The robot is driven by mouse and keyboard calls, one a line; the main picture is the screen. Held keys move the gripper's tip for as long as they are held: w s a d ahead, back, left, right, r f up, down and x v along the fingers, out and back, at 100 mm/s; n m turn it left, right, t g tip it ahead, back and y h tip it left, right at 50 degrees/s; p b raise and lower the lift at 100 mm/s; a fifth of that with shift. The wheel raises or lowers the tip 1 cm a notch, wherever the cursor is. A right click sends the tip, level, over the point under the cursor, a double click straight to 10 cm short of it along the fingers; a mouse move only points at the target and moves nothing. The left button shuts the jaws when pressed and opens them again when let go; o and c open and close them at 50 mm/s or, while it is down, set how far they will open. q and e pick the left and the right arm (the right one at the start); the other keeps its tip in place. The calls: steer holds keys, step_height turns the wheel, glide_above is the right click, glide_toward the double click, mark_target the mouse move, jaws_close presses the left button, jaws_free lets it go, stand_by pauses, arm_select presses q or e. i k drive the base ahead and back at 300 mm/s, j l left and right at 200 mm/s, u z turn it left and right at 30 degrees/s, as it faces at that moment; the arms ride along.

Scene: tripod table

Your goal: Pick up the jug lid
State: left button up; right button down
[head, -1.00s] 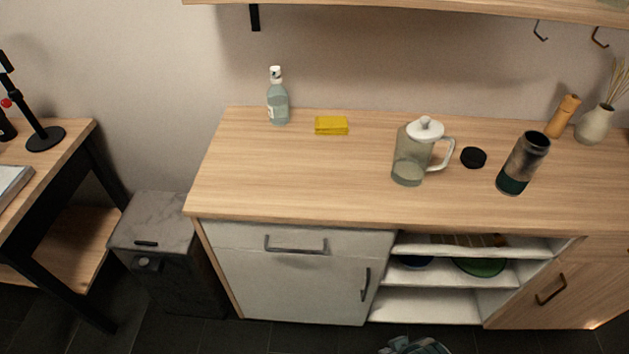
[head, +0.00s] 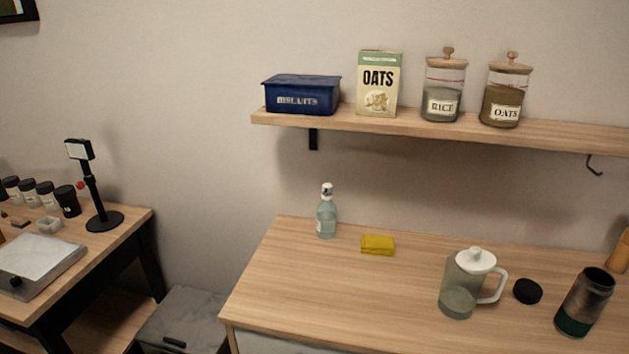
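The jug (head: 458,293) stands upright on the wooden counter, right of the middle of the head view. It is see-through grey-green with a white handle on its right side. The white jug lid (head: 476,260), with a round knob, sits on top of the jug. Neither of my grippers shows in the head view.
On the counter (head: 330,312) are a soap bottle (head: 326,215), a yellow sponge (head: 377,245), a black disc (head: 527,291) and a dark tumbler (head: 584,303). A shelf (head: 400,125) with jars and boxes hangs above. The counter's front left is clear.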

mark_target(474, 261)
steer(key=i+l, duration=0.1)
steer(key=l, duration=0.55)
steer(key=i+l+u, duration=0.1)
steer(key=l, duration=0.5)
